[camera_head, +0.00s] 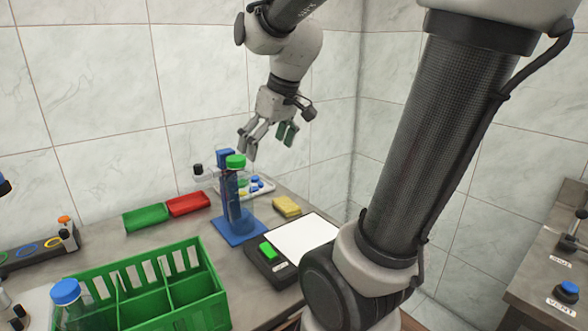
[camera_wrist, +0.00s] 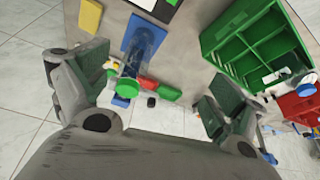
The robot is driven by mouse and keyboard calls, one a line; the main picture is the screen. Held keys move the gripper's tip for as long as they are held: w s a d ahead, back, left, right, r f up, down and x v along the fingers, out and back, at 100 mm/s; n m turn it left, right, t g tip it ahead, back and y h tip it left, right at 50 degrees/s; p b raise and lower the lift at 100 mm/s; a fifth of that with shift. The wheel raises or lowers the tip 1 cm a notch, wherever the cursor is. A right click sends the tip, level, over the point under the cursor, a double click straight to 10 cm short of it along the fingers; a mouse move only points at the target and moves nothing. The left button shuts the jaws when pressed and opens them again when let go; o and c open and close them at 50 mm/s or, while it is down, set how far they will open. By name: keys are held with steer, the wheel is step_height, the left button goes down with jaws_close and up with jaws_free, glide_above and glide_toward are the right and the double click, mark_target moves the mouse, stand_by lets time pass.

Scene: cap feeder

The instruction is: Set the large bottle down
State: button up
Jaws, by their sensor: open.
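Another clear bottle with a blue cap (camera_head: 66,292) stands at the lower left of the head view, partly cut off. I cannot tell for sure which is the large bottle. My gripper (camera_head: 266,140) is open and empty, above and slightly right of the green-capped bottle, apart from it. Its spread fingers show in the wrist view (camera_wrist: 158,85).
A green divided crate (camera_head: 215,262) stands at the front. Green (camera_head: 146,217) and red (camera_head: 188,204) blocks, a yellow sponge-like block (camera_head: 287,206) and a small tray of caps (camera_head: 262,187) lie around the stand. A white panel (camera_head: 305,238) lies right of it. A tiled wall is behind.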

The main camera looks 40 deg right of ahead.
steer(key=s+f+m+h, duration=0.1)
steer(key=s+f+m, duration=0.1)
steer(key=s, duration=1.1)
steer(key=shift+s+f, duration=0.15)
